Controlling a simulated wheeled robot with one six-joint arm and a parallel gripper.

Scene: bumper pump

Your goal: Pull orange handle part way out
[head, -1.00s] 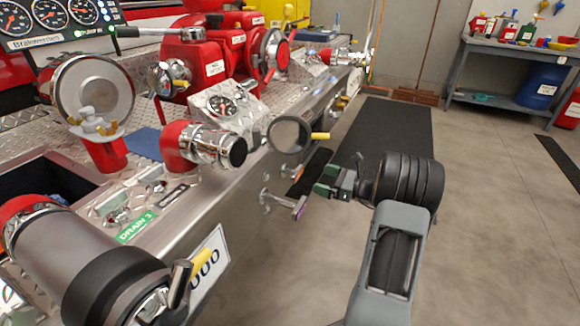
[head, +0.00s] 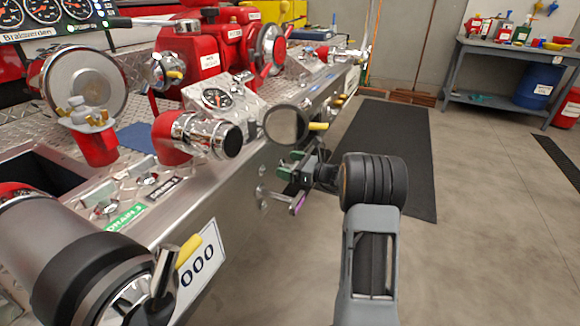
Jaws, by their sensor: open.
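My gripper (head: 288,166), with green fingertips, is open at the side panel (head: 235,178) of the truck, just below the round grey cap (head: 286,124). No clearly orange handle shows. In the earlier view a chrome rod with a dark, reddish-edged bar stood where my gripper now is; my fingers cover most of that spot. I cannot tell whether the fingers are around it or touching it. A chrome pull rod with a purple-ended crossbar (head: 297,204) sticks out of the panel just below my gripper, apart from it as far as I can see.
A yellow lever (head: 318,126) juts out beside the round cap, above my gripper. A large grey pipe fitting (head: 50,245) with a yellow-tipped lever fills the lower left. A black mat (head: 395,150) lies on open floor to the right. A workbench (head: 510,50) stands far back.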

